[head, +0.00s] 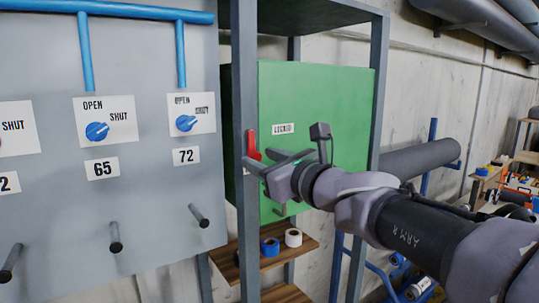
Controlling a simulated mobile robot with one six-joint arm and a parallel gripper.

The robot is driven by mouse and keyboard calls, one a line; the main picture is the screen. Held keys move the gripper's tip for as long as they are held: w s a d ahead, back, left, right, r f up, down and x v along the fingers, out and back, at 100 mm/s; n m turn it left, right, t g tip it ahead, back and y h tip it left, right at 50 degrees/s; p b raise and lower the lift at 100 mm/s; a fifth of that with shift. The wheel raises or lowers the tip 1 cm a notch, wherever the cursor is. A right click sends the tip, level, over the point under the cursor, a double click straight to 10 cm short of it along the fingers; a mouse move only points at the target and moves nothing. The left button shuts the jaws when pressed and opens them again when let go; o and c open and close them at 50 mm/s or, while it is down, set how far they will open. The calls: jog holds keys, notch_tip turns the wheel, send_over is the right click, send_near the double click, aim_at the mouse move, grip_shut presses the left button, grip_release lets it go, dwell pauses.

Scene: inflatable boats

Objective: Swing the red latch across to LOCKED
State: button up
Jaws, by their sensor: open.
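The red latch (252,143) is upright beside the grey post at the left edge of a green cabinet panel (340,110). A white LOCKED label (283,128) is on the panel, to the right of the latch. My gripper (252,166) is open, with its fingers pointing left just below the latch, close to its lower end. I cannot tell whether a finger touches the latch. My arm comes in from the right and covers the lower right of the green panel.
A grey post (244,220) stands directly left of the latch. A grey panel (150,200) with blue knobs and protruding pegs fills the left. A wooden shelf (255,272) below holds a blue tape roll (270,247) and a white roll (293,237). Shelving with clutter is at the far right.

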jog(key=shift+w+a, duration=0.25)
jog(key=shift+a, duration=0.2)
jog(key=shift+d, duration=0.1)
grip_shut()
